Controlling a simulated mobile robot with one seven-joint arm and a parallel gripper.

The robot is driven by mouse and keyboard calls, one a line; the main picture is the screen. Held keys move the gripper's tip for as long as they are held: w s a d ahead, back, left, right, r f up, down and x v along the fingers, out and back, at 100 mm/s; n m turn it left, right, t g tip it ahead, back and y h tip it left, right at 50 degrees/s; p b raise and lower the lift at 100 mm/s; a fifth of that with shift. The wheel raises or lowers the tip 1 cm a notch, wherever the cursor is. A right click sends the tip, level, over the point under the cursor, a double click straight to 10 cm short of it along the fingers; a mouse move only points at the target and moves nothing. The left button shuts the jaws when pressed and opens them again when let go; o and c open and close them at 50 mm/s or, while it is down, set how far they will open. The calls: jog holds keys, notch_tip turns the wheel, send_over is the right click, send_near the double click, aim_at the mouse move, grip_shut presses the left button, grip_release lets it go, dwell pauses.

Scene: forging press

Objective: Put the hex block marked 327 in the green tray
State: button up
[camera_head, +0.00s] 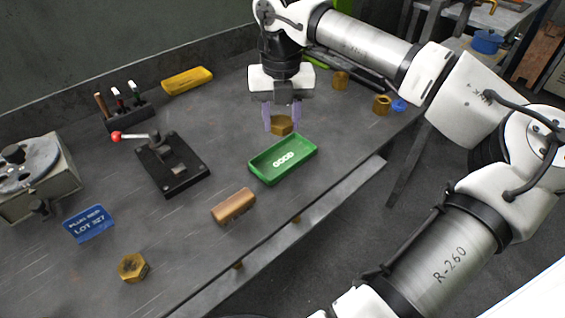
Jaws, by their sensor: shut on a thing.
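My gripper (282,117) points down just behind the green tray (256,177), shut on a brass hex block (281,126) between its fingertips. I cannot read a mark on this block, nor tell whether it touches the table. The green tray has "GOOD" written inside and looks empty. Another brass hex block (132,267) lies at the front left, its mark not readable. Two more brass pieces, one (340,81) and another (381,103), stand at the back right.
A blue sign (89,223) reads "LOT 327". A black clamp fixture (172,167) with a red-knobbed lever stands left of the tray. A brown block (233,206) lies near the front edge. A yellow tray (187,80) and a marker holder (126,113) stand at the back.

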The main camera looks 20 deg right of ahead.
aim_at(282, 122)
notch_tip(282, 122, down, 9)
jog(key=b, duration=0.4)
jog(key=shift+f, duration=0.2)
jog(key=o, duration=0.9)
notch_tip(282, 122, up, 12)
jog(key=shift+r, duration=0.2)
